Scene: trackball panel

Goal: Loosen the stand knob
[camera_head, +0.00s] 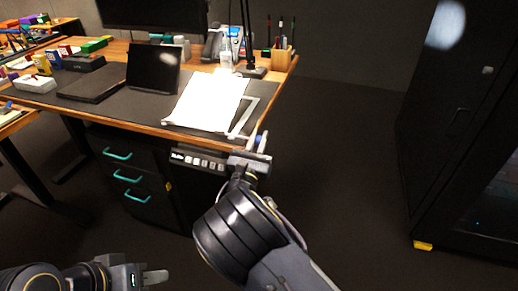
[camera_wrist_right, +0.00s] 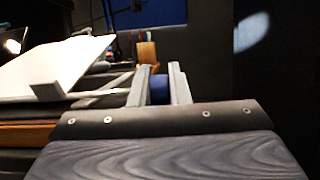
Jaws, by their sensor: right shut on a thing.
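The stand (camera_head: 243,118) is a pale frame at the right end of the desk, with a white tilted panel (camera_head: 207,100) on it. The panel also shows at the left of the right wrist view (camera_wrist_right: 60,62). My right gripper (camera_head: 262,143) is at the desk's right front corner, by the stand. In the right wrist view its two fingers are shut on the blue stand knob (camera_wrist_right: 159,90), one on each side. The fingers hide part of the knob. My left gripper (camera_head: 155,277) is low at the bottom left, away from the desk; its finger gap is not clear.
The desk holds a laptop (camera_head: 154,67), a pen holder (camera_head: 281,55) and a lamp base (camera_head: 251,71). A drawer unit (camera_head: 128,175) with teal handles is below. A dark cabinet (camera_head: 465,120) stands right. The floor (camera_head: 345,150) between is clear.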

